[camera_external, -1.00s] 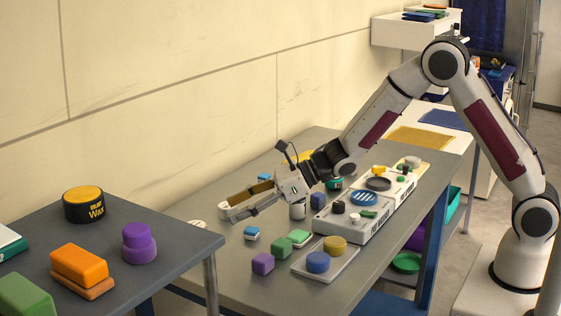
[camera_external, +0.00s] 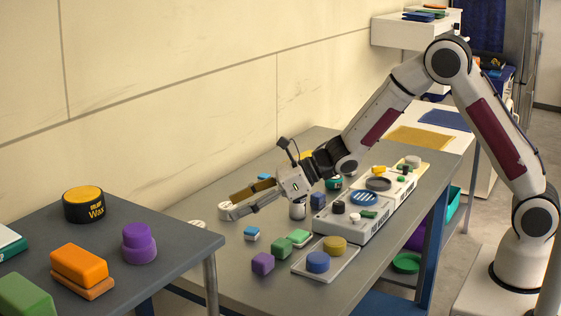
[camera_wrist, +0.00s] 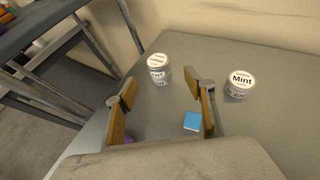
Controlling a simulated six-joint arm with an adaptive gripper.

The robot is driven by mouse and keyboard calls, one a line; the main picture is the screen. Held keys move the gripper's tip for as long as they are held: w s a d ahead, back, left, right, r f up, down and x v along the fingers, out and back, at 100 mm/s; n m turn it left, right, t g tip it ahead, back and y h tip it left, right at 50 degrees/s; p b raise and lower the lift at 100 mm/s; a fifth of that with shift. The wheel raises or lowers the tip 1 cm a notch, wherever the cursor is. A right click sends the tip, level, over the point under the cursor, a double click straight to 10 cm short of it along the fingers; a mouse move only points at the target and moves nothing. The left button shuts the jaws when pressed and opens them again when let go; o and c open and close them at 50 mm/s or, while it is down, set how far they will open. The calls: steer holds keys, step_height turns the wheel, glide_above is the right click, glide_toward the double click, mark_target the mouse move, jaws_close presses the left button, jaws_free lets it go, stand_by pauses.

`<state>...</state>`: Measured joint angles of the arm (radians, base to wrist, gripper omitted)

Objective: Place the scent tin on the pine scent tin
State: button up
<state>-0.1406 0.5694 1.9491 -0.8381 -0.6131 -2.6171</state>
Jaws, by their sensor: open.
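My gripper (camera_wrist: 160,93) is open and empty, its two fingers with tan pads spread apart. In the wrist view a white scent tin (camera_wrist: 159,69) stands upright beyond the gap between the fingertips; its lid text is too small to read surely. A second white tin (camera_wrist: 238,84), labelled Mint, stands to its right, outside the right finger. Neither is held. In the external view my gripper (camera_external: 229,206) is low over the left end of the grey table, and a white tin (camera_external: 197,226) shows just left of it. I cannot make out a pine label.
A blue-topped block (camera_wrist: 192,121) lies near the right finger. In the external view a purple block (camera_external: 262,263), a green block (camera_external: 299,237) and a tray (camera_external: 335,268) with round pieces lie nearer the front. A white cylinder (camera_external: 297,211) stands below my wrist.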

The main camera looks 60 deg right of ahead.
steer(key=s+d+r+m+h, duration=0.4)
steer(key=s+d+r+m, duration=0.3)
steer(key=d+m, duration=0.3)
steer(key=s+d+r+m+h, duration=0.4)
steer(key=s+d+r+m, duration=0.3)
steer(key=m, duration=0.4)
steer(key=s+d+f+m+g, duration=0.1)
steer(key=s+d+m+g, duration=0.1)
steer(key=s+m, duration=0.9)
steer(key=s+d+f+m+g, duration=0.1)
steer(key=s+m+g, duration=0.1)
steer(key=s+m, duration=0.9)
steer(key=s, duration=0.7)
steer(key=shift+s+d+f+g, duration=0.3)
steer(key=shift+d, duration=0.1)
